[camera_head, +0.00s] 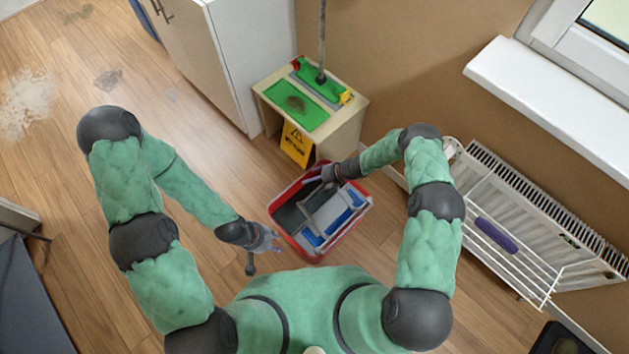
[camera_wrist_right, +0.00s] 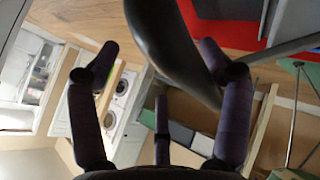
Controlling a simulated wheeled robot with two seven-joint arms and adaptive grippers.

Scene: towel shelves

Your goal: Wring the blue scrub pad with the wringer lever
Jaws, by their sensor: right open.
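The red bucket (camera_head: 283,238) stands on the floor in front of me with a grey wringer (camera_head: 330,212) in it. Blue pieces (camera_head: 339,220) show inside the wringer; I cannot tell which is the scrub pad. My right gripper (camera_head: 324,175) is at the bucket's far rim, by a grey bar that may be the lever. In the right wrist view its fingers (camera_wrist_right: 165,85) are spread, with a dark curved bar (camera_wrist_right: 172,48) between them, not gripped. My left gripper (camera_head: 265,250) is left of the bucket with its fingers apart and nothing seen in them.
A small cart (camera_head: 338,132) with green pads and a yellow warning sign (camera_head: 296,145) stands behind the bucket. A mop pole (camera_head: 322,35) rises from it. A white radiator (camera_head: 540,215) with a rack and a purple item (camera_head: 497,235) is at right.

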